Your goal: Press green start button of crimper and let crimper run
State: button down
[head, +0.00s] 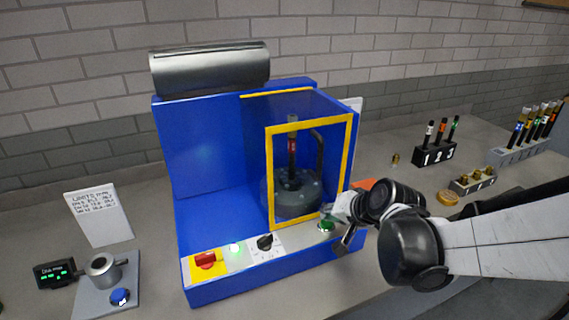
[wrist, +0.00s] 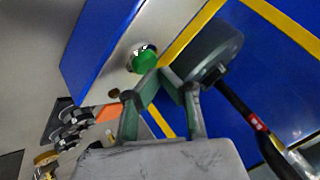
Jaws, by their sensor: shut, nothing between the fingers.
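The blue crimper (head: 210,150) stands on the bench, with a yellow-framed clear guard (head: 270,180) closed around its round dark press head (head: 297,193). The green start button (head: 326,226) sits at the right end of its front panel. It also shows in the wrist view (wrist: 144,60), in a metal ring. My gripper (head: 343,228) is just right of the button in the head view. In the wrist view its empty, shut fingertips (wrist: 158,74) appear beside the button's lower right edge. I cannot tell whether they touch it.
The panel also carries a red switch on yellow (head: 207,260), a lit green lamp (head: 236,248) and a black knob (head: 265,242). A gauge stand (head: 105,275) is at left. A numbered black rack (head: 434,153) and brass parts (head: 472,184) are at right.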

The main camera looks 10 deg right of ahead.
aim_at(328, 223)
jog(key=shift+f+b, duration=0.45)
jog(key=shift+f, duration=0.05)
dwell(0.6)
jog(key=shift+r, duration=0.1)
jog(key=shift+r+p, duration=0.7)
jog(key=shift+r, duration=0.1)
jog(key=shift+r, duration=0.1)
notch_tip(328, 223, up, 5)
jog(key=p, duration=0.4)
dwell(0.6)
